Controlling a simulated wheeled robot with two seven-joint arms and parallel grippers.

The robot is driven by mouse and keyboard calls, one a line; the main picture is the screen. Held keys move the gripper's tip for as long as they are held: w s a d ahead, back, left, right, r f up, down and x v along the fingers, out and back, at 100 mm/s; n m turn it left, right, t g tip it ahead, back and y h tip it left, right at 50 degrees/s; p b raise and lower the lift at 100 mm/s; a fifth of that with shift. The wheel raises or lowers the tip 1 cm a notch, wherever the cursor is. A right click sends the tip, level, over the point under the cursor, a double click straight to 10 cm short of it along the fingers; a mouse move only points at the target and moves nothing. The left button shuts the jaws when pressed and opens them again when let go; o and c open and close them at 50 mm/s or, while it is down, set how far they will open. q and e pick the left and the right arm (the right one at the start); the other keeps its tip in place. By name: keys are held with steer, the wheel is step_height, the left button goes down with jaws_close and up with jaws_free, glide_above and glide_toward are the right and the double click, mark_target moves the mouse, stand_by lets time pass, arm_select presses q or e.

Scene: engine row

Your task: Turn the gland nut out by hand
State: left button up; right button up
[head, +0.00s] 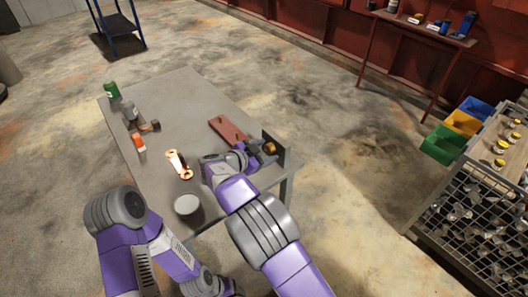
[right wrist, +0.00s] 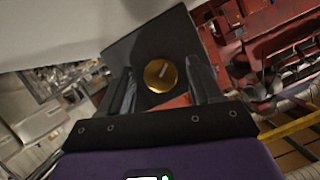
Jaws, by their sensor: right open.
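The gland nut is a round brass piece with a pale slot-like mark (right wrist: 160,75), set on a dark upright plate (right wrist: 122,45). In the head view the brass nut (head: 270,148) shows at the table's right end, in front of the dark plate (head: 279,150). My right gripper (head: 261,150) is at the nut. In the right wrist view its two fingers (right wrist: 160,68) are apart, one on each side of the nut, with gaps visible; I cannot tell their depth relative to it. My left arm is at the lower left; its gripper does not show.
The grey table (head: 185,95) holds a red-brown block (head: 229,130), an orange-and-white wrench-shaped piece (head: 179,165), a pale round container (head: 187,205), a green can (head: 112,90) and an orange-marked bottle (head: 138,142). A wire-mesh rack (head: 455,225) stands right, beyond open floor.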

steer(key=c, duration=1)
steer(key=shift+c, duration=0.2)
steer(key=shift+n+g+h, duration=0.4)
steer(key=shift+n+g, duration=0.1)
steer(key=shift+n, duration=0.4)
steer(key=shift+w+n+g+h+p, duration=0.1)
steer(key=shift+n+g+h+p, duration=0.5)
steer(key=shift+n+g+p, duration=0.5)
steer(key=shift+n, duration=0.4)
steer(key=o, duration=1)
steer(key=shift+o, duration=0.2)
